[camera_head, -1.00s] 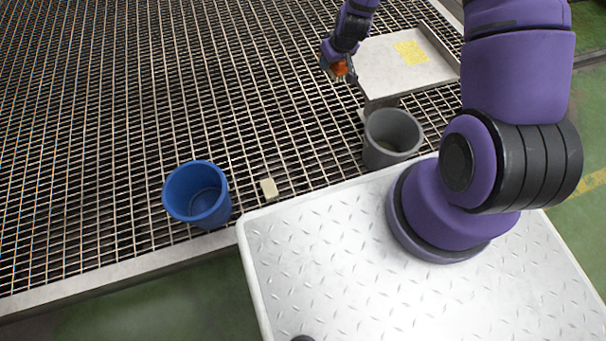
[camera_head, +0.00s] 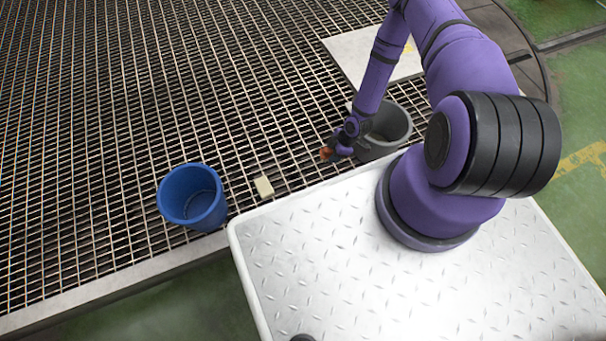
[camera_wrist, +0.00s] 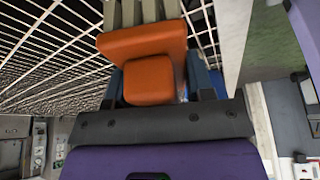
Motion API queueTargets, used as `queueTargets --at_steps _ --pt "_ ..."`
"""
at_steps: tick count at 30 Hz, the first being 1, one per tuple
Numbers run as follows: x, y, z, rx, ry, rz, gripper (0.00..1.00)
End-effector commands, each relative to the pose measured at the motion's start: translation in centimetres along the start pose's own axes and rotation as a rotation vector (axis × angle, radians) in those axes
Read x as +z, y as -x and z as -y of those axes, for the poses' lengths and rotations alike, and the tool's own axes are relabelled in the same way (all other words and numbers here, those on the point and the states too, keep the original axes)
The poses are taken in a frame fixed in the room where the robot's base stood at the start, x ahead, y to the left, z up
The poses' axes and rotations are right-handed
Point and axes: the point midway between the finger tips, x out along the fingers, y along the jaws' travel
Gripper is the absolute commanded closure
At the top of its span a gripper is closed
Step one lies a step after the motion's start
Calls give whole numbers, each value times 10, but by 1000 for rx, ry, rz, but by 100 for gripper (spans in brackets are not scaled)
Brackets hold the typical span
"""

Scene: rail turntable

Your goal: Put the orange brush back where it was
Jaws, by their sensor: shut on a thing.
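The orange brush (camera_wrist: 150,70) is in my gripper, close to the wrist camera. Its orange body fills the space between the fingers, and pale bristles (camera_wrist: 135,12) show at the top of the wrist view. In the head view the brush is a small orange spot (camera_head: 326,153) at the end of my gripper (camera_head: 333,152). My gripper is shut on it, just left of the grey bucket (camera_head: 392,128) and above the grating. The fingertips are too small there to make out.
A blue bucket (camera_head: 192,197) stands on the metal grating (camera_head: 120,120) at left. A small beige block (camera_head: 263,187) lies between it and my gripper. Open grating extends left.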

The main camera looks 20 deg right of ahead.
Motion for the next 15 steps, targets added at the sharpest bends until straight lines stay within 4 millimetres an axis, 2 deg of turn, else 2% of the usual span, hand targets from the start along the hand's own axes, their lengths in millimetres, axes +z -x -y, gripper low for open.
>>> queueTargets --at_steps 1,3,9,12,15 --pt "8 -15 18 -27 47 1 70" --pt "16 -32 40 -53 113 0 70" --pt "32 -64 87 -108 252 -1 70" --pt "35 -72 98 -119 284 0 70" --pt "32 -77 99 -122 298 -1 70"
